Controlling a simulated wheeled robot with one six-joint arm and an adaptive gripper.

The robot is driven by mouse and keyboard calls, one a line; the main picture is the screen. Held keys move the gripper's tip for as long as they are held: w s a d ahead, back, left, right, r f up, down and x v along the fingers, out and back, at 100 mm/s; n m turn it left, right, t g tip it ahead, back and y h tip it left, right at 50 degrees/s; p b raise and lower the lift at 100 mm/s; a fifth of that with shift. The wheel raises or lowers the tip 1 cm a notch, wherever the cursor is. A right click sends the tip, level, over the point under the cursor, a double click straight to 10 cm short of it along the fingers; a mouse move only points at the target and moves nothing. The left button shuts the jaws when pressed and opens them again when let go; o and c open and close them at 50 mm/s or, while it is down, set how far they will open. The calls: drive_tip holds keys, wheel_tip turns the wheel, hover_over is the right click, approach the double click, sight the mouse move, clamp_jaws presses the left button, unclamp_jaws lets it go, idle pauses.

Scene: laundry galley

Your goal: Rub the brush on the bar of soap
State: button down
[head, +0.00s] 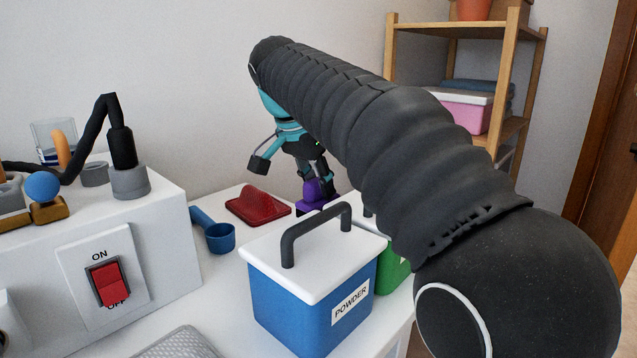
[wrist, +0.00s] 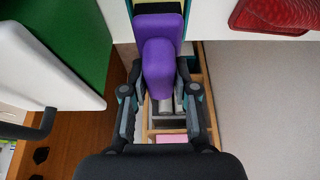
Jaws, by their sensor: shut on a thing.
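My gripper (head: 314,178) is shut on a purple brush (head: 312,190), at the far end of the white counter, behind the blue box. In the wrist view the brush's rounded purple grip (wrist: 158,70) lies between the two fingers, with its wider purple base (wrist: 158,27) beyond. A narrow pale yellow strip (wrist: 158,7) shows past the base at the top edge; I cannot tell whether it is the bar of soap. The soap is not clearly seen in the head view.
A blue powder box (head: 315,298) with a white lid and raised handle stands in front, with a green box (head: 392,272) beside it. A red ridged object (head: 258,206) and a blue scoop (head: 214,234) lie left of my gripper. A wooden shelf (head: 455,30) stands behind.

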sight(318, 178)
drive_tip(key=c, duration=1.9)
unclamp_jaws()
drive_tip(key=shift+f, duration=0.65)
drive_tip(key=shift+r, duration=0.1)
drive_tip(key=shift+r+p, duration=0.75)
drive_tip(key=shift+r, duration=0.45)
clamp_jaws()
drive_tip(key=shift+r, duration=2.3)
